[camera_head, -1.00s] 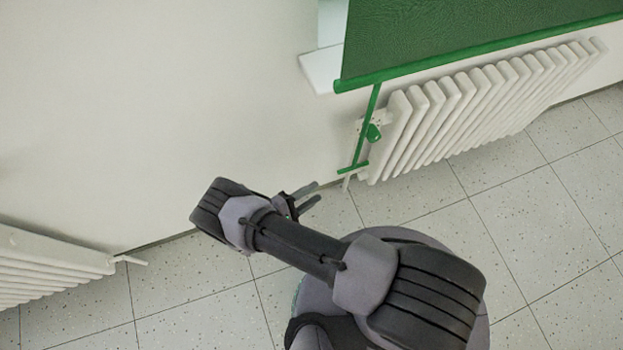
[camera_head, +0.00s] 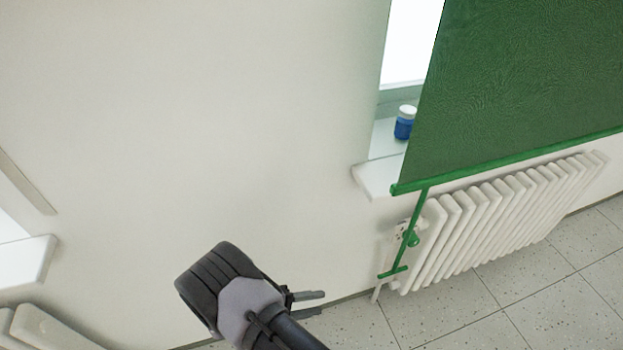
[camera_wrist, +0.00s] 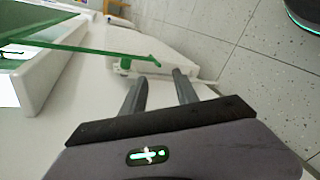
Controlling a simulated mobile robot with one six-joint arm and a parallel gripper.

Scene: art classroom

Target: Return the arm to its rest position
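My arm (camera_head: 262,315) rises from the bottom edge of the head view in front of the pale wall; its lower part is out of frame. My gripper (camera_head: 318,301) shows small at the arm's end, pointing right. In the wrist view my gripper (camera_wrist: 160,76) has its two dark fingers apart, with nothing held between them.
A blue jar with a white lid (camera_head: 404,122) stands on the windowsill (camera_head: 378,178). Speckled floor tiles (camera_head: 555,270) look clear at lower right.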

